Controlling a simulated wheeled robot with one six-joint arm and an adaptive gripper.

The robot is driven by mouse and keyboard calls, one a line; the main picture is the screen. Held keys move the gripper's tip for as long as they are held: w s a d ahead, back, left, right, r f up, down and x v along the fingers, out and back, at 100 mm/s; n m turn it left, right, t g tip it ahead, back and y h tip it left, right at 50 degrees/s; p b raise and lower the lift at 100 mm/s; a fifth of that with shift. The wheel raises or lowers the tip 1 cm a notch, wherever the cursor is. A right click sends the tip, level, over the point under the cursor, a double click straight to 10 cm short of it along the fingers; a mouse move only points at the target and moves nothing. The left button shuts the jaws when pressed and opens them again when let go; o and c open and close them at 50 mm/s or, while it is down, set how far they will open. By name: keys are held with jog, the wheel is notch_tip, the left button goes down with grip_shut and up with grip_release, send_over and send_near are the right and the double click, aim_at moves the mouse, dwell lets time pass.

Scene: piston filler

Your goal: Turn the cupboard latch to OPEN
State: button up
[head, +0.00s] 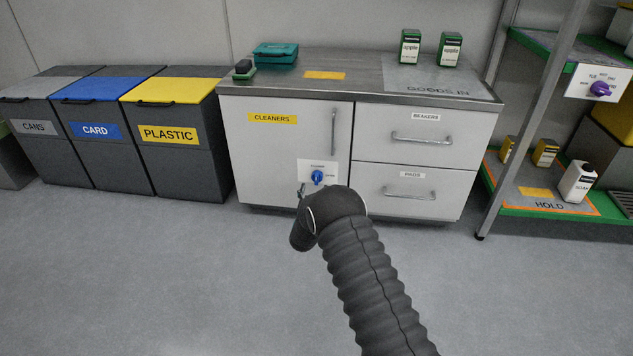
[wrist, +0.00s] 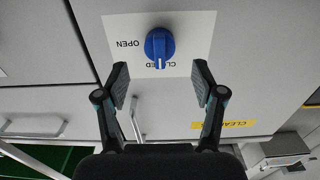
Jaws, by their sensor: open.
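The cupboard latch is a blue knob (head: 317,177) on a white label plate low on the cupboard door (head: 270,150). In the wrist view, which is upside down, the blue knob (wrist: 160,45) sits on the plate (wrist: 195,30) with its white mark pointing down at the partly covered word CLOSED. The word OPEN shows to the left of the knob. My gripper (wrist: 160,73) is open and empty, its two fingers apart on either side just below the knob in the picture, not visibly touching it. In the head view my arm hides most of the gripper.
A vertical door handle (head: 334,132) is above the latch, and drawers with handles (head: 410,193) are to the right. Bins (head: 178,150) stand to the left. A shelf rack (head: 530,110) stands at the right. The floor in front is clear.

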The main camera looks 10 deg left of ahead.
aim_at(316, 181)
jog(key=shift+w+d+b, duration=0.15)
jog(key=shift+w+b, duration=0.2)
jog(key=shift+w, duration=2.75)
grip_shut()
